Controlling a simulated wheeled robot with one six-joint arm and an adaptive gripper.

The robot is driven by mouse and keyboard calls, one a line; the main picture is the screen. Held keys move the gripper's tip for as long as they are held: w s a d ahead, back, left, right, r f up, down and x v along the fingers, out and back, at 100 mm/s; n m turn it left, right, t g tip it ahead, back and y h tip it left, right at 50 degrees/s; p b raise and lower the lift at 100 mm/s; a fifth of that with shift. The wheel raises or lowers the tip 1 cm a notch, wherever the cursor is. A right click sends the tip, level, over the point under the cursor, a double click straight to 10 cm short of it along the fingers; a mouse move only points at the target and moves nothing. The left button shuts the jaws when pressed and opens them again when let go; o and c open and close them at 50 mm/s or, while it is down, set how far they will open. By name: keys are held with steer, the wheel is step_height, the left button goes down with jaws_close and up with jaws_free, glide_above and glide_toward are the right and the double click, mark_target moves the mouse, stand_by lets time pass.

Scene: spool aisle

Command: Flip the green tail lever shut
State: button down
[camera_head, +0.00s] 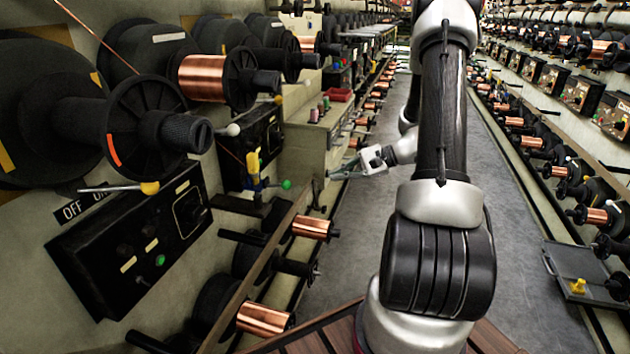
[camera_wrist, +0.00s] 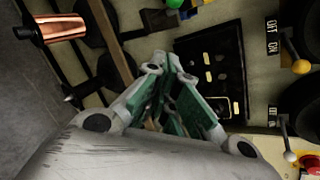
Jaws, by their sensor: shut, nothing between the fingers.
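A lever with a green knob (camera_head: 286,184) sticks out to the right from a yellow and blue fitting (camera_head: 253,166) beside the lower rail on the left machine. In the wrist view a green knob (camera_wrist: 207,1) is cut off at the top edge, with yellow and blue parts beside it. My gripper (camera_head: 332,175) is to the right of the green knob over the aisle, apart from it, and points left. In the wrist view its fingers (camera_wrist: 165,62) come together at the tips, with nothing held. Whether the lever is fully open is too small to tell.
Copper spools (camera_head: 312,227) stick out below the rail. A grey bench (camera_head: 318,135) stands behind. The aisle floor (camera_head: 520,220) is clear.

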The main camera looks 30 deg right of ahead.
steer(key=w+a+f, duration=0.2)
steer(key=w+a, duration=0.1)
steer(key=a, duration=0.7)
steer(key=shift+a, duration=0.25)
steer(key=shift+w, duration=0.1)
steer(key=shift+r, duration=0.25)
